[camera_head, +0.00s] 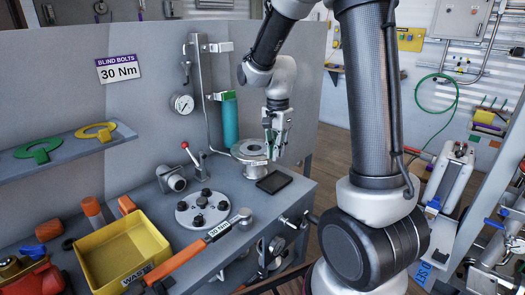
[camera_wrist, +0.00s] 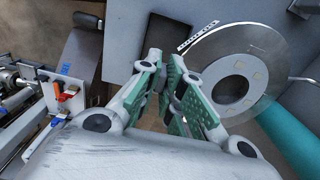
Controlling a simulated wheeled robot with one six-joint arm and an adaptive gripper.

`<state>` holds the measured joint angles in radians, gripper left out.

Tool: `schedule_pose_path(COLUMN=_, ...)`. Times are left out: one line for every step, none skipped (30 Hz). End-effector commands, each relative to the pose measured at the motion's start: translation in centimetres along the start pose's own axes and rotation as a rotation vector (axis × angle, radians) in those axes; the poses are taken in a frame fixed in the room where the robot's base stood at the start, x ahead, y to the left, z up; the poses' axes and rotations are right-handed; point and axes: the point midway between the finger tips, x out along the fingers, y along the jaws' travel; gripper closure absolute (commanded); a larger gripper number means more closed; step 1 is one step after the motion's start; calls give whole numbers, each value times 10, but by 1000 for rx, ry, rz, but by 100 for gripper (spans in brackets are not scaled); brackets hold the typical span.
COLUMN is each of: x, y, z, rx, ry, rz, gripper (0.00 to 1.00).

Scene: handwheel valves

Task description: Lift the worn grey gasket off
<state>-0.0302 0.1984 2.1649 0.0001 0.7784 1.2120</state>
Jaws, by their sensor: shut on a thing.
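A round grey ring (camera_head: 247,149), which I take for the worn gasket, shows at the flange at the back right of the bench. In the wrist view the ring (camera_wrist: 262,48) is pale and scuffed, with a central hole and a printed label strip near its edge. My gripper (camera_head: 272,152) reaches down at the ring's right side. In the wrist view its green-padded fingers (camera_wrist: 166,92) are close together at the ring's near-left edge, shut on it. The fingers hide the gripped part. I cannot tell whether the ring touches the flange.
A dark flat pad (camera_head: 273,182) lies beside the flange. A green cylinder (camera_head: 229,120) stands close behind. A bolted round plate (camera_head: 202,210), an orange-handled wrench (camera_head: 180,268) and a yellow waste bin (camera_head: 122,252) are at the front left. Green (camera_head: 38,150) and yellow (camera_head: 96,131) rings sit on a shelf.

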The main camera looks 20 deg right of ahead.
Motion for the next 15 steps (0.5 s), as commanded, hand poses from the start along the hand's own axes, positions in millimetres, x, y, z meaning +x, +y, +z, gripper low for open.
schedule_pose_path(x=0, y=0, z=0, rx=0, ry=0, rz=-1, gripper=100)
schedule_pose_path(x=0, y=0, z=0, rx=0, ry=0, rz=-1, gripper=100)
schedule_pose_path(x=-2, y=0, z=0, rx=0, ry=1, rz=-1, gripper=100)
schedule_pose_path(x=-4, y=0, z=0, rx=0, ry=1, rz=-2, gripper=100)
schedule_pose_path(x=-6, y=0, z=0, rx=0, ry=1, rz=-2, gripper=100)
schedule_pose_path(x=-11, y=-1, z=0, rx=0, ry=1, rz=-2, gripper=100)
schedule_pose_path(x=-16, y=-1, z=0, rx=0, ry=2, rz=-4, gripper=100)
schedule_pose_path(x=-22, y=-1, z=0, rx=0, ry=2, rz=-5, gripper=100)
schedule_pose_path(x=-30, y=-1, z=0, rx=0, ry=2, rz=-6, gripper=100)
schedule_pose_path(x=-37, y=-1, z=0, rx=0, ry=2, rz=-5, gripper=100)
schedule_pose_path(x=-44, y=-1, z=0, rx=0, ry=2, rz=-6, gripper=100)
schedule_pose_path(x=-52, y=-1, z=0, rx=0, ry=2, rz=-6, gripper=100)
schedule_pose_path(x=-59, y=-1, z=0, rx=0, ry=2, rz=-4, gripper=100)
schedule_pose_path(x=-65, y=-1, z=0, rx=0, ry=2, rz=-6, gripper=100)
schedule_pose_path(x=-73, y=-1, z=0, rx=0, ry=2, rz=-5, gripper=100)
